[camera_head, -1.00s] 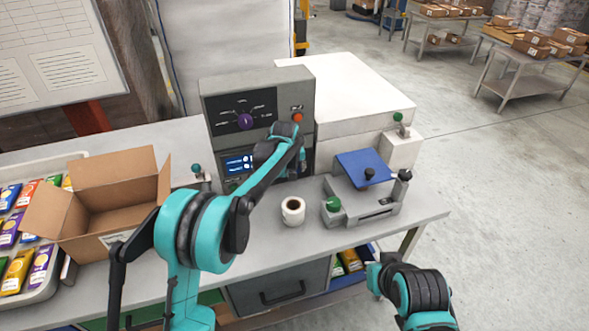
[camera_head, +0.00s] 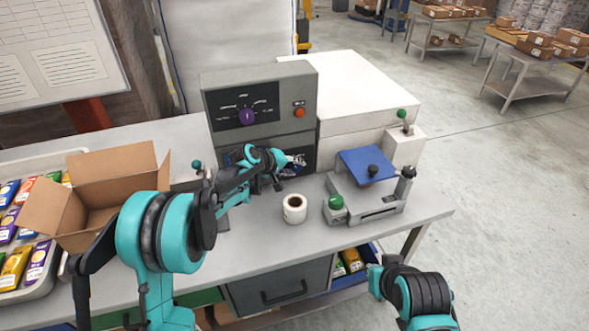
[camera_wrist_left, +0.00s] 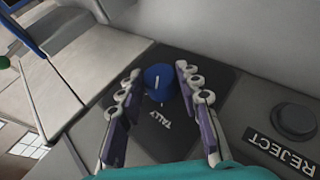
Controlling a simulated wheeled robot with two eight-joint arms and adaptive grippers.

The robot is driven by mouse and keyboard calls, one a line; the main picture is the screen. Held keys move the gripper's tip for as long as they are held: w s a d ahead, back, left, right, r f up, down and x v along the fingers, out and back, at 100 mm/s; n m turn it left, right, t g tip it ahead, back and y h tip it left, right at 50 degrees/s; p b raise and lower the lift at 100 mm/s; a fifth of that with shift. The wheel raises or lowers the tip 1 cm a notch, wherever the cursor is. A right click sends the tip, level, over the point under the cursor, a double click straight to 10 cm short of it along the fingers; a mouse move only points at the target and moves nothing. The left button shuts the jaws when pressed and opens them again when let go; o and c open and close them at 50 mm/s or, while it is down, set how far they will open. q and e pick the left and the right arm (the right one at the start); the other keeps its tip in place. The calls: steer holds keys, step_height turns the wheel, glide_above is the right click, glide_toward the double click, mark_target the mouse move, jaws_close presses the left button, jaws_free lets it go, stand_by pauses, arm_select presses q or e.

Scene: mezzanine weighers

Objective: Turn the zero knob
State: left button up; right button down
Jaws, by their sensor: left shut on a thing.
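In the left wrist view, a blue knob (camera_wrist_left: 158,84) with a white pointer line stands on a dark plate marked TALLY. No zero label can be read. My left gripper (camera_wrist_left: 158,78) has one finger on each side of this knob and is shut on it. In the head view my left gripper (camera_head: 287,163) is low at the front of the grey control box (camera_head: 258,82) and hides much of its lower panel; the blue knob cannot be made out there. A purple knob (camera_head: 247,117) sits on the upper dark panel, clear of the gripper. My right gripper is out of view.
An orange-red button (camera_head: 299,112) is right of the purple knob. A dark button (camera_wrist_left: 297,118) marked REJECT is near the left gripper.

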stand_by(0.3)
arm_select(q)
steer(key=o, duration=1.1)
steer(key=shift+o, duration=0.2)
steer(key=v, duration=1.2)
steer(key=shift+a, duration=0.2)
steer(key=shift+f, duration=0.15)
